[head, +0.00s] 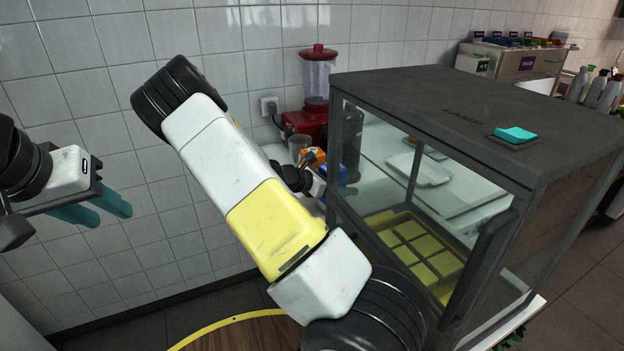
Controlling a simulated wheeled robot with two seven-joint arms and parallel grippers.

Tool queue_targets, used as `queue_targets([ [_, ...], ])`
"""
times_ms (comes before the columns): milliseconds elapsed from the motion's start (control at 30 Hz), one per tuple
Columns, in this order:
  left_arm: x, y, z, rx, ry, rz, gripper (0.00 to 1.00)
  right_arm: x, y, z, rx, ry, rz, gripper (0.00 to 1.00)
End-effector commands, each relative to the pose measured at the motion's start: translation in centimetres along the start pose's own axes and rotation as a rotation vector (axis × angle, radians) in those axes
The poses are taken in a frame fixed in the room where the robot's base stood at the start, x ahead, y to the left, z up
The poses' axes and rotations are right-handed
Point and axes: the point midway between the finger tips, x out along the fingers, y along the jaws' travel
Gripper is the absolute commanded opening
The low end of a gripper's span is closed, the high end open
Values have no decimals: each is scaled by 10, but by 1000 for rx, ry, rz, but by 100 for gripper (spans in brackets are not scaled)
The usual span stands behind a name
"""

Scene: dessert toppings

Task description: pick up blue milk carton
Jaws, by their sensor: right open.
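A small blue carton (337,175), mostly hidden, stands on the white counter behind the display case's left front corner. Only part of its blue side shows. My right gripper (318,183) is just left of it, partly covered by my own arm. The gripper is open, but its fingertips are hard to make out, and I cannot tell if they touch the carton. My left gripper (95,207), with teal fingers, hangs in the air at the left, far from the carton, with nothing visible in it.
An orange carton (313,156) and a clear cup (298,146) stand close by. A red blender (318,90) is behind them. The glass display case (470,110) with yellow trays blocks the right side. A round wooden surface (240,335) is below.

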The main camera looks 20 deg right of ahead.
Motion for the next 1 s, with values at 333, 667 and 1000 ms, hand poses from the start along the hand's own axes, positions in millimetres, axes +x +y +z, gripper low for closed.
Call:
queue_targets([
  [333,0,0,0,0,0,0,36,0,0,0,0,0,0,42],
  [667,0,0,0,0,0,0,36,0,0,1,0,-1,0,0],
  [1000,0,0,0,0,0,0,36,-7,0,16,4,-1,0,0],
])
